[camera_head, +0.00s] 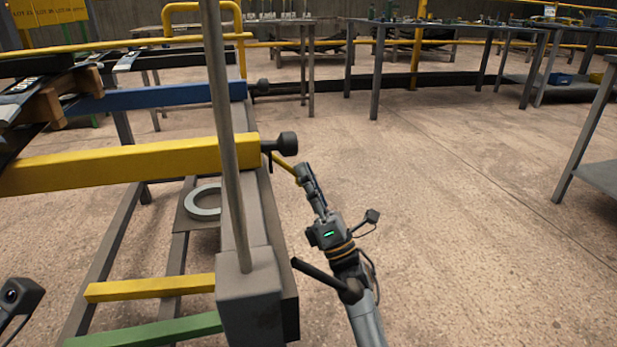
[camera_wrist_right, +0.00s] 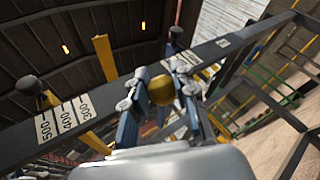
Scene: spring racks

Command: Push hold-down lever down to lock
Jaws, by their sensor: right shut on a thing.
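The yellow hold-down lever (camera_head: 282,163) sticks out to the right from the rack, just below the black knob at the end of the thick yellow beam. It slopes down toward my right gripper (camera_head: 302,175). In the right wrist view the gripper's fingers are closed around a rounded yellow end (camera_wrist_right: 190,88), which looks like the lever's tip. The fingers hide part of the lever. My left gripper does not show; only a dark piece of my left arm is at the lower left edge.
The thick yellow beam (camera_head: 120,166) and a blue beam (camera_head: 165,96) lie across the rack. A grey upright post (camera_head: 228,150) stands left of the lever. A pale ring (camera_head: 203,200) lies inside the rack. The floor right of my right arm is clear; tables stand farther back.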

